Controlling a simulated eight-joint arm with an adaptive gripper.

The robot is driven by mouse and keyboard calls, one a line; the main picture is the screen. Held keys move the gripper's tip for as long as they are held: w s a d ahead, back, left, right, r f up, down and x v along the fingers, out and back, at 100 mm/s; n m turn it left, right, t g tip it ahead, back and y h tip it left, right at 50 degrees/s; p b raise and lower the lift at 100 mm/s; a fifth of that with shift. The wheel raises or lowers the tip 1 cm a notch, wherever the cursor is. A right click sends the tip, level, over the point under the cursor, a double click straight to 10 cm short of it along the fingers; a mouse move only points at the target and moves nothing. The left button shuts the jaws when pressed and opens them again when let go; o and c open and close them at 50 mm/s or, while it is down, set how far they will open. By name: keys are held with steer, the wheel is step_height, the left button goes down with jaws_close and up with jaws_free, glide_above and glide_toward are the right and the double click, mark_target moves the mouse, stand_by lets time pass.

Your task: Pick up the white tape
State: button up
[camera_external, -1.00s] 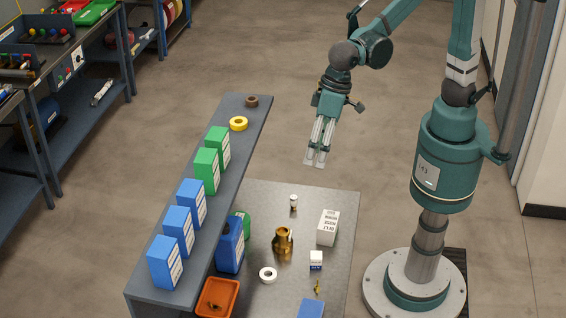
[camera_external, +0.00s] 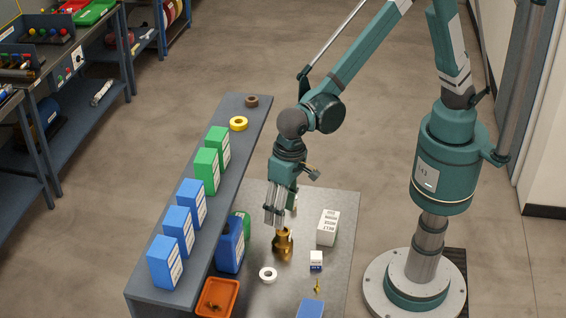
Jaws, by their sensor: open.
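The white tape (camera_external: 268,275) is a small white ring lying flat on the grey table, near its left side beside the shelf. My gripper (camera_external: 275,224) is open and points down above the table, up and slightly right of the tape in the picture. Its fingertips appear close to the top of a brass fitting (camera_external: 283,246); I cannot tell whether they touch it. Nothing is between the fingers that I can make out. The tape is in full view and apart from the gripper.
Left of the tape stand a blue container (camera_external: 230,246) and an orange bin (camera_external: 217,297). A raised shelf (camera_external: 228,170) holds blue and green boxes, yellow tape (camera_external: 238,124) and brown tape (camera_external: 251,101). White boxes stand right of the fitting; a blue box (camera_external: 311,309) is at the front.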

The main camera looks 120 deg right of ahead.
mark_target(268, 274)
steer(key=w+f+m, duration=0.1)
steer(key=w+f, duration=0.1)
steer(key=f, duration=0.2)
steer(key=w+a+f+m, duration=0.1)
steer(key=w+f, duration=0.1)
steer(key=f, duration=0.2)
steer(key=w+a+f+g, duration=0.1)
steer(key=w+f, duration=0.1)
steer(key=f, duration=0.3)
steer(key=shift+w+f+m+b, duration=0.1)
steer(key=shift+w+m+b, duration=0.15)
steer(key=shift+m+b, duration=0.15)
steer(key=shift+f, duration=0.15)
steer(key=shift+f, duration=1.2)
steer(key=shift+w+f+p, duration=0.15)
steer(key=shift+f+p, duration=0.25)
steer(key=shift+f, duration=2.2)
steer(key=c, duration=0.9)
